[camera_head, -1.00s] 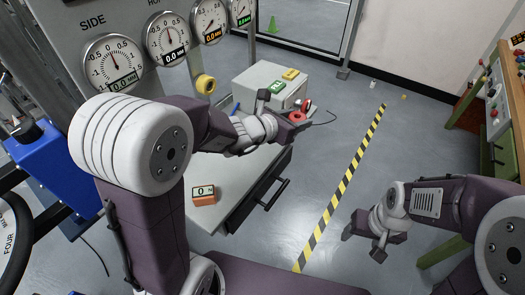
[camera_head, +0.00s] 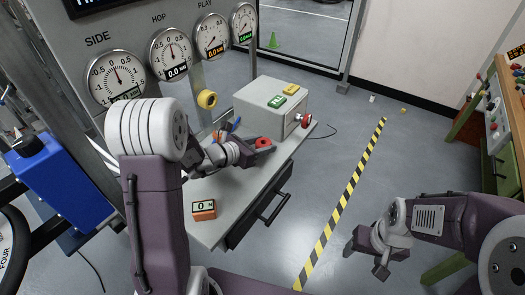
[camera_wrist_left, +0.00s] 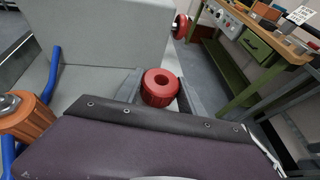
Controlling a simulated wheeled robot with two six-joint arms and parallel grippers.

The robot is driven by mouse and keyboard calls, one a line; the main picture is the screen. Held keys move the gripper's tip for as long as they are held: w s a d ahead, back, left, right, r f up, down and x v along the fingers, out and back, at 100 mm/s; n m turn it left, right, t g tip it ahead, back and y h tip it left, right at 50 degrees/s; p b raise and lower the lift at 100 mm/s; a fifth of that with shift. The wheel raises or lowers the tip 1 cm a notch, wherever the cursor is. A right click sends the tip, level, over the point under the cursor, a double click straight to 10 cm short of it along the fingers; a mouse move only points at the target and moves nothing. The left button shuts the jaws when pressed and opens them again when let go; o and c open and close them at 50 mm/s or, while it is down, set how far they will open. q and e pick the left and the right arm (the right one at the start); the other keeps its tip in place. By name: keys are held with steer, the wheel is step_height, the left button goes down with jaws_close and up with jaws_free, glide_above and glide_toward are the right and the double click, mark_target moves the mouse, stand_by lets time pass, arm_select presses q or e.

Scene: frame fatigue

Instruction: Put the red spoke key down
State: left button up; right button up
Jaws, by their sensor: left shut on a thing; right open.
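The red spoke key (camera_head: 263,142) is a round red piece with a hole in its middle. It sits between the fingers of my left gripper (camera_head: 259,148), which is shut on it, over the far part of the grey bench top (camera_head: 235,185). In the left wrist view the key (camera_wrist_left: 161,86) shows between the two grey fingers, hole facing up. I cannot tell whether it touches the bench. My right gripper (camera_head: 366,257) is open and empty over the floor at the right.
A grey box (camera_head: 262,108) with green and yellow buttons and a red side knob (camera_head: 305,121) stands behind the left gripper. An orange display block (camera_head: 204,210) sits at the near left. An orange tool with blue handles (camera_wrist_left: 28,118) lies beside the gripper.

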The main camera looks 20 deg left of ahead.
arm_select(q)
step_height(320, 180, down, 2)
steer(key=shift+f, duration=0.1)
steer(key=shift+w+f, duration=0.1)
steer(key=shift+f, duration=0.2)
steer(key=shift+f+b, duration=0.1)
steer(key=shift+b, duration=0.25)
steer(key=o, duration=1.4)
steer(key=shift+c, duration=0.2)
